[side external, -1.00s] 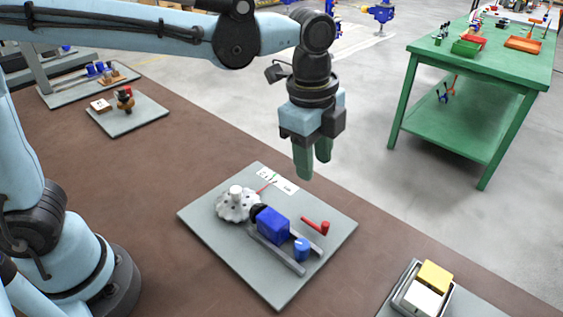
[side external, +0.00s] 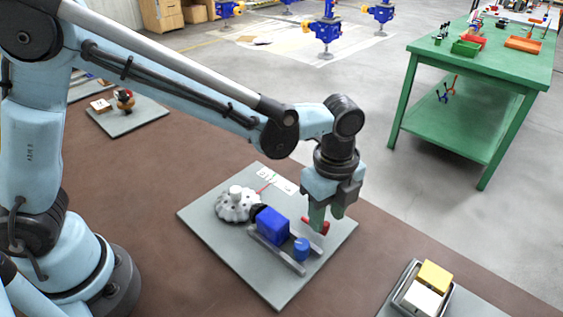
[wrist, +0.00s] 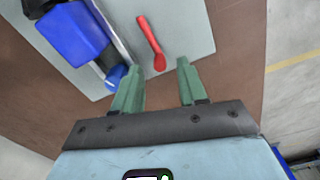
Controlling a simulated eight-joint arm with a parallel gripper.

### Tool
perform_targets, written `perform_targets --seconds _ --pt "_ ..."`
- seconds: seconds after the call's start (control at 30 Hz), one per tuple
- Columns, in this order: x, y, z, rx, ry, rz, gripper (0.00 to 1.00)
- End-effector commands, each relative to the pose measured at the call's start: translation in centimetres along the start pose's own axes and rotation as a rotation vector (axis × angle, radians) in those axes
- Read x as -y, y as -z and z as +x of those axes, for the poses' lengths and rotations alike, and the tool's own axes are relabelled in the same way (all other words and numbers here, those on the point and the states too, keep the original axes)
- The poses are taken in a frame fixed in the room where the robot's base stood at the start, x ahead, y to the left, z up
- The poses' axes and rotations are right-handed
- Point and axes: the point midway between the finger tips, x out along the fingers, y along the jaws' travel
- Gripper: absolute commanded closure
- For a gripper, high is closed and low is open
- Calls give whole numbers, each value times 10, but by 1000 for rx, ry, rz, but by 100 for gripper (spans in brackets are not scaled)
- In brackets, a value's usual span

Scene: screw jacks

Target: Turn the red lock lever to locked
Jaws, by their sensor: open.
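The red lock lever (wrist: 152,42) lies on the grey plate (side external: 220,250), beside the blue block (side external: 273,224) on its rails. In the side view the lever (side external: 323,226) is partly hidden behind my fingers. My gripper (side external: 327,220) is open with green fingers pointing down, close above the lever's end of the plate. In the wrist view the gripper (wrist: 157,82) has a clear gap between its fingers, and the lever's round end shows just ahead of that gap. Nothing is between the fingers. I cannot tell the exact height between fingertips and lever.
A small blue cylinder (side external: 301,249) stands beside the blue block, near my fingers. A white knobbed wheel (side external: 237,204) is at the plate's left. A tray with yellow and white blocks (side external: 427,287) sits at the lower right. Brown table (side external: 350,285) between is clear.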

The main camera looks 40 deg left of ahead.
Motion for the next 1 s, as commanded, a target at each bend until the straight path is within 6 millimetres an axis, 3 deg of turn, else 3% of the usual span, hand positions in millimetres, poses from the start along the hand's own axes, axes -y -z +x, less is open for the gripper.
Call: perform_targets --seconds 0.2,0.57,0.83,1.0 --pt "0 0 21 0 0 -1 58" --pt "0 0 24 0 0 -1 58" --pt "0 0 24 0 0 -1 99" --pt "0 0 24 0 0 -1 100"
